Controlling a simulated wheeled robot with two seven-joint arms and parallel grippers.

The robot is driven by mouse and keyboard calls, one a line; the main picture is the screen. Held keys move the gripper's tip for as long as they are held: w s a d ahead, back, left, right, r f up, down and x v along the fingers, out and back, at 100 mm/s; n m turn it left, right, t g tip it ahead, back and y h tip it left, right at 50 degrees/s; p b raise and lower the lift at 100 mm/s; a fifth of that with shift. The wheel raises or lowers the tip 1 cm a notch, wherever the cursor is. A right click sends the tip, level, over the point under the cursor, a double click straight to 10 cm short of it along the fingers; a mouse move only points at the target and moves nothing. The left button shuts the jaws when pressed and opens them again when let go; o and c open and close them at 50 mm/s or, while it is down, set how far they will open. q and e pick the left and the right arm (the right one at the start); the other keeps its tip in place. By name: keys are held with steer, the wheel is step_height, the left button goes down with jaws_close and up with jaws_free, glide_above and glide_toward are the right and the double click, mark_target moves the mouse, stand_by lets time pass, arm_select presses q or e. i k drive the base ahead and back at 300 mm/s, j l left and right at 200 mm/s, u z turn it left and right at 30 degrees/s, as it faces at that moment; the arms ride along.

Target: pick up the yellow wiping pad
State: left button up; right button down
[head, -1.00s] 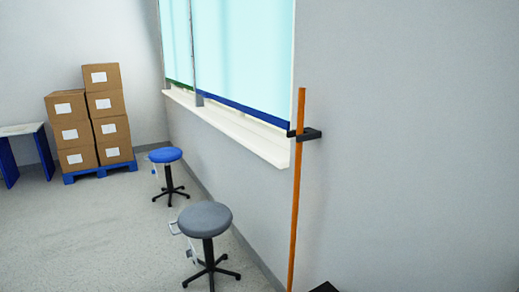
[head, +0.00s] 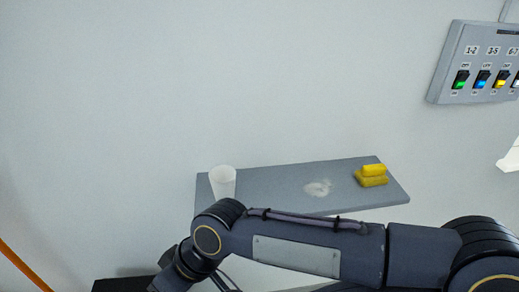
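The yellow wiping pad (head: 371,177) lies near the right end of a grey wall shelf (head: 270,184) in the head view. It looks like a flat base with a narrower raised block on top. My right arm crosses the lower part of the view from the right, in front of the shelf's lower edge. Its gripper is out of view, below the picture or hidden. My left gripper is not in view. Nothing touches the pad.
A white cup (head: 223,182) stands at the shelf's left end. A whitish smudge (head: 318,187) marks the shelf between cup and pad. A switch panel (head: 480,65) is on the wall at upper right. An orange pole (head: 22,268) shows at lower left.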

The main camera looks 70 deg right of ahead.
mark_target(374, 174)
steer(key=z, duration=3.25)
